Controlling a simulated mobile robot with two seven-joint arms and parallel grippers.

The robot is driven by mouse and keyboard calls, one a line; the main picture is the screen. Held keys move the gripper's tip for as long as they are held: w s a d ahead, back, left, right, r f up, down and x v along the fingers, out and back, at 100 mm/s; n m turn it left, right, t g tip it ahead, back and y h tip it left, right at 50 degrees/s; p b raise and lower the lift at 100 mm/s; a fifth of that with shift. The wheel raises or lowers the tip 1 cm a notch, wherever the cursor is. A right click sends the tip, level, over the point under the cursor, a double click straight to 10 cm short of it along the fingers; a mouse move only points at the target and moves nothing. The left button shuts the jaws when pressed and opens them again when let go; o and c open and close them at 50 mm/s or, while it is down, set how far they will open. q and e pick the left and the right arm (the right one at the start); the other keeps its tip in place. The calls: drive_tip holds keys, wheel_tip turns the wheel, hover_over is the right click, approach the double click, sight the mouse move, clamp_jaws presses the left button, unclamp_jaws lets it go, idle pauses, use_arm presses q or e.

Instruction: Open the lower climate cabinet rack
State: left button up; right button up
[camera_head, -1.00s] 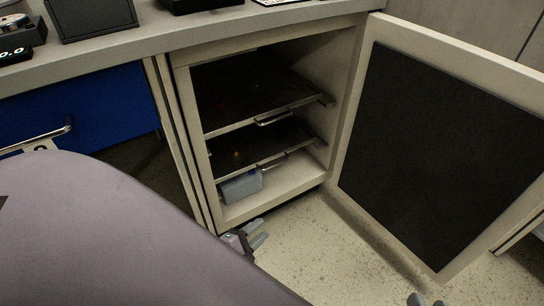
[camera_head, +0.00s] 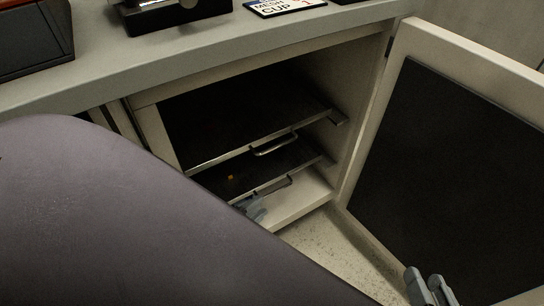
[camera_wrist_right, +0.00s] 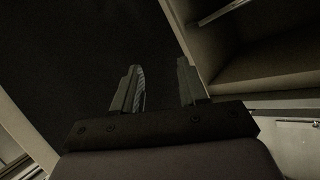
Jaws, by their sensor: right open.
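The climate cabinet (camera_head: 150,132) stands open and holds two dark racks. The lower rack (camera_head: 215,180) has a metal front edge and a handle (camera_head: 276,187); it sits inside the cabinet. My left gripper (camera_head: 255,209) is at the cabinet opening, just below and left of that handle. My left arm covers much of it, so its opening and any contact are unclear. My right gripper (camera_head: 432,288) is open and empty in front of the door, low at the right; its two spread fingers show in the right wrist view (camera_wrist_right: 158,88).
The upper rack (camera_head: 240,115) with its own handle (camera_head: 275,146) lies above the lower one. The cabinet door (camera_head: 450,180) stands wide open at the right. A worktop (camera_head: 225,52) runs above, with dark equipment on it. Speckled floor (camera_head: 325,243) is clear between cabinet and door.

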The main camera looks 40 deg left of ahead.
use_arm(q)
drive_tip(key=b+x, duration=0.3)
drive_tip(key=x, duration=0.4)
drive_tip(key=shift+w+a, duration=0.1)
drive_tip(key=shift+w, duration=0.25)
clamp_jaws()
use_arm(e)
drive_tip(key=shift+w+d+f+n+t+h, duration=0.15)
drive_tip(key=shift+d+n+t+h, duration=0.15)
drive_tip(key=shift+d+n+t, duration=0.15)
